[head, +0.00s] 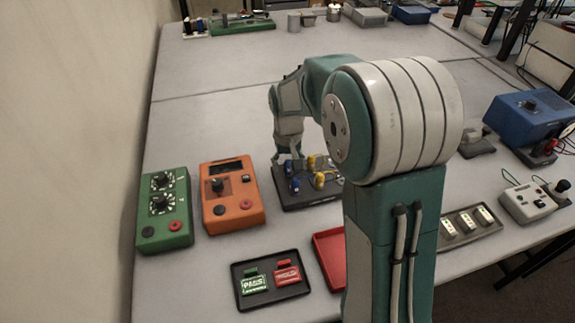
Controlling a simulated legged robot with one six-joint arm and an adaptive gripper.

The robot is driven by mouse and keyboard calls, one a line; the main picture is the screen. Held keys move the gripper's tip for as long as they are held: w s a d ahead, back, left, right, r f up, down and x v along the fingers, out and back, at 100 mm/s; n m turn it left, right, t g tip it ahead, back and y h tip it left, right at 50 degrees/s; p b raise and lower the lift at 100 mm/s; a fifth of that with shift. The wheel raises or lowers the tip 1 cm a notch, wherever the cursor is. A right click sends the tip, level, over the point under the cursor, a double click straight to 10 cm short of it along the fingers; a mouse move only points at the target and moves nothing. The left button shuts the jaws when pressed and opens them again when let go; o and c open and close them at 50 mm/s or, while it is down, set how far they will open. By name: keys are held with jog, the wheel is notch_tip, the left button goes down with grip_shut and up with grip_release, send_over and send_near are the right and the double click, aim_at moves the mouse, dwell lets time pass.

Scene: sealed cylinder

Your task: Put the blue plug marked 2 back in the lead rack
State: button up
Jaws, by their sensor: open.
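The dark lead rack (297,203) stands on the table left of centre, partly hidden by my arm. Yellow plugs (319,181) and at least one blue plug (293,186) show on it. The markings are too small to read, so I cannot tell which blue plug is marked 2. My gripper (287,161) points down over the back left part of the rack, close to the blue plug. It is open. I cannot tell whether its fingers touch the plug.
An orange meter box (232,205) and a green dial box (164,216) stand left of the rack. In front are a black tray (272,305) with green and red tags and a red tray (328,262). A blue power unit (530,118) stands right.

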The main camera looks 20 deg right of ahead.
notch_tip(320, 180, up, 11)
jog(key=shift+r, duration=0.1)
dwell(0.5)
jog(key=s+r+t, duration=0.2)
jog(key=s+t, duration=0.3)
jog(key=s, duration=1.9)
jog(key=shift+s+r+t, duration=0.15)
jog(key=shift+r+t, duration=0.15)
jog(key=shift+r, duration=0.1)
